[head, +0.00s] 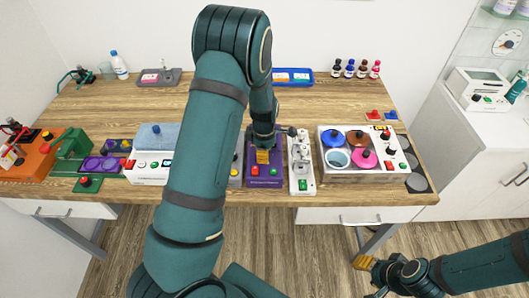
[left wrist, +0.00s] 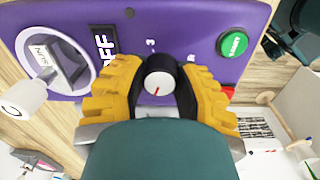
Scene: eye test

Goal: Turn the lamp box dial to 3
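A purple box (head: 252,180) stands at the table's front edge, with a red and a green button on its front part. In the left wrist view its purple panel (left wrist: 205,20) carries a black dial with a white face (left wrist: 158,80). A red mark on the face points down and slightly left; a printed 3 is above the dial, and OFF is to its upper left. My left gripper (head: 262,157) is at the box; its yellow fingers (left wrist: 160,90) are close against both sides of the dial. My right gripper (head: 364,263) is low, in front of the table, its opening unclear.
A white power strip (head: 302,178) stands just right of the purple box, then a white panel (head: 328,171) with coloured discs. Left are a white box (head: 150,170) and a green machine (head: 73,143). A blue tray (head: 292,77) lies behind. The table's middle left is clear.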

